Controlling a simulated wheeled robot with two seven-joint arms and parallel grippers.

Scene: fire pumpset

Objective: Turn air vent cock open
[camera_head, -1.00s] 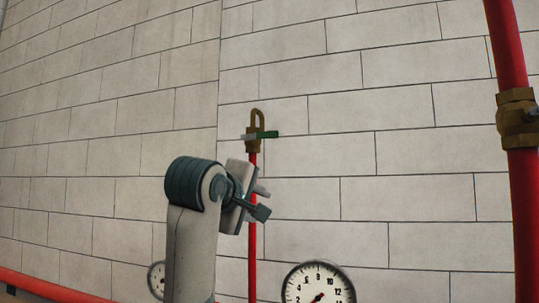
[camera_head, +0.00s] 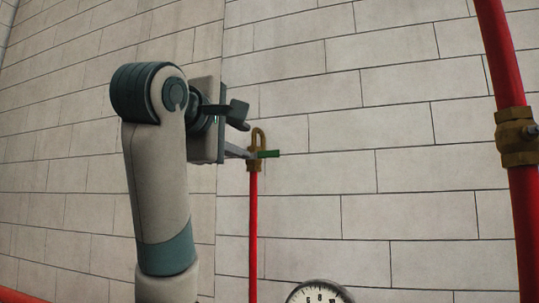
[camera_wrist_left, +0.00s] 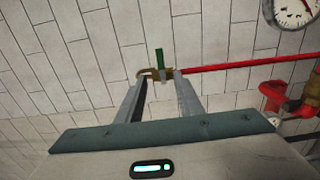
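The air vent cock is a brass fitting (camera_head: 253,166) with a looped top, on top of a thin vertical red pipe (camera_head: 253,225). Its green handle (camera_head: 269,153) sticks out sideways to the right in the head view. In the left wrist view the brass cock (camera_wrist_left: 151,73) and green handle (camera_wrist_left: 160,59) lie at the fingertips. My left gripper (camera_head: 243,153) is at the cock from the left, its fingers apart, one on each side of the cock in the wrist view (camera_wrist_left: 159,82). I cannot tell whether they touch it. My right gripper is not in view.
A thick red pipe with a brass valve (camera_head: 515,136) stands at the far right. A round gauge (camera_head: 319,293) shows at the bottom edge. A pale block wall (camera_head: 400,120) is behind the cock. In the wrist view, red pipework (camera_wrist_left: 285,98) lies to the right.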

